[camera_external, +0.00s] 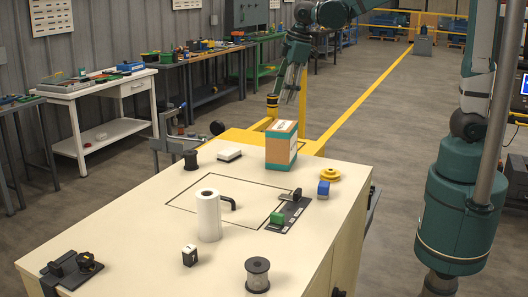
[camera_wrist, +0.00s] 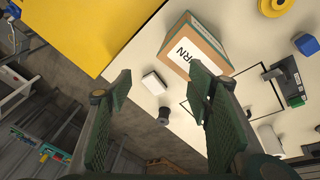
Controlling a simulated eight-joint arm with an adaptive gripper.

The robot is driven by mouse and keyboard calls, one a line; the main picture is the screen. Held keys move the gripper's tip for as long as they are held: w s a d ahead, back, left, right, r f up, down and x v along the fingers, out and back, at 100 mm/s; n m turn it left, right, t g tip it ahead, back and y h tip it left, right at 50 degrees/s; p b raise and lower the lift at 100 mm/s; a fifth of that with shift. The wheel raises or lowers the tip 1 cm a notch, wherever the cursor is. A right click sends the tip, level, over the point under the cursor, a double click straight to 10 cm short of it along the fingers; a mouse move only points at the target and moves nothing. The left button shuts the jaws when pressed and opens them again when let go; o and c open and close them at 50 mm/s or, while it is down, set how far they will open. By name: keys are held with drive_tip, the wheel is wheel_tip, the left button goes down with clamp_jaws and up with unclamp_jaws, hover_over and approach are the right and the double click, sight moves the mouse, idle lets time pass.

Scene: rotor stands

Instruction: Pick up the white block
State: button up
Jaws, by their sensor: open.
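The white block (camera_external: 229,155) is a low, flat piece lying on the cream tabletop, left of the cardboard box, in the external view. In the wrist view the white block (camera_wrist: 154,82) shows in the gap between my fingers, beyond them and apart from them. My gripper (camera_external: 290,88) is above the far end of the table, to the right of the block and beyond it. In the wrist view my gripper (camera_wrist: 160,75) has its two green-padded fingers wide apart with nothing held between them.
A tall cardboard box (camera_external: 281,146) stands close to the block's right. A black spool (camera_external: 191,160) is on its left. A white roll (camera_external: 208,216), a blue piece (camera_external: 323,188) and a yellow disc (camera_external: 330,174) stand nearer. A yellow platform (camera_wrist: 75,40) adjoins the table's far edge.

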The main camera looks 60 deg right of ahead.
drive_tip(key=w+a+f+n+g+p, duration=0.1)
drive_tip(key=w+a+f+n, duration=0.15)
drive_tip(key=w, duration=0.25)
drive_tip(key=w+a+f+n+g+p, duration=0.1)
drive_tip(key=w+a+f, duration=0.15)
drive_tip(key=w, duration=0.35)
drive_tip(key=n+g+p, duration=0.1)
drive_tip(key=n+p, duration=0.1)
drive_tip(key=n, duration=0.2)
hover_over(229, 151)
drive_tip(key=shift+m, duration=0.25)
drive_tip(key=f, duration=0.8)
drive_tip(key=shift+s+d+f, duration=0.15)
drive_tip(key=shift+d+f, duration=0.2)
drive_tip(key=shift+d, duration=0.05)
drive_tip(key=shift+w+a+f, duration=0.2)
drive_tip(key=shift+f, duration=0.2)
drive_tip(key=shift+f, duration=0.1)
drive_tip(key=shift+f, duration=1.2)
drive_tip(key=shift+a+f+p, duration=0.1)
drive_tip(key=shift+f+p, duration=0.4)
drive_tip(key=shift+f, duration=2.15)
drive_tip(key=shift+c, duration=0.7)
